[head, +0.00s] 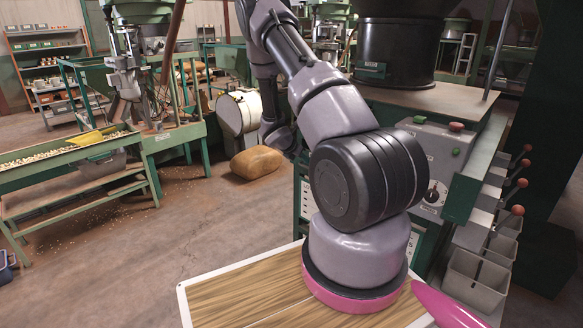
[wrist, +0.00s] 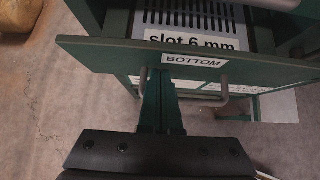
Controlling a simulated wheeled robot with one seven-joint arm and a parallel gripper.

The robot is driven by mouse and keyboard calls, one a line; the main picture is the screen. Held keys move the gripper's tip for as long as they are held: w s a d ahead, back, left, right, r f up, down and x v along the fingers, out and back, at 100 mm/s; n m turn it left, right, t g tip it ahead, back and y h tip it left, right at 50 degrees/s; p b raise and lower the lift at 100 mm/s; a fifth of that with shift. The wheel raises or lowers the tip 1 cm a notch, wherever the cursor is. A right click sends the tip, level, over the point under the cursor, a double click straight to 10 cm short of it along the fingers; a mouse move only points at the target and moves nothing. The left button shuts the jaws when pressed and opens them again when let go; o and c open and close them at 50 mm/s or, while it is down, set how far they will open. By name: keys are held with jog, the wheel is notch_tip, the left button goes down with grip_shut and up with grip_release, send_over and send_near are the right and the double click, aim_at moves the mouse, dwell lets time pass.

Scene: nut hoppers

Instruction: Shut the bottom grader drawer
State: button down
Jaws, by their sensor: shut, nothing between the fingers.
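The bottom grader drawer is pulled out in the wrist view. Its green front panel (wrist: 100,51) carries a white "BOTTOM" label (wrist: 195,61), and a slotted tray marked "slot 6 mm" (wrist: 190,24) shows behind it. A grey bar handle (wrist: 224,92) is on the front, partly covered by my fingers. My gripper (wrist: 157,76) is shut and empty, its fingertips close to the panel's lower edge beside the label; I cannot tell whether they touch. In the head view, my arm hides the gripper and the drawer.
In the head view, a control box (head: 437,150) with buttons stands right of my arm, near grey bins (head: 475,280). A brown sack (head: 256,162) lies on the floor. A green-framed nut table (head: 70,157) is at left. Open floor lies between.

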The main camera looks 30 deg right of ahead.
jog(key=d, duration=0.2)
jog(key=w+d, duration=0.2)
jog(key=d, duration=0.1)
jog(key=shift+d, duration=0.3)
jog(key=shift+d+r, duration=0.1)
jog(key=shift+d, duration=0.15)
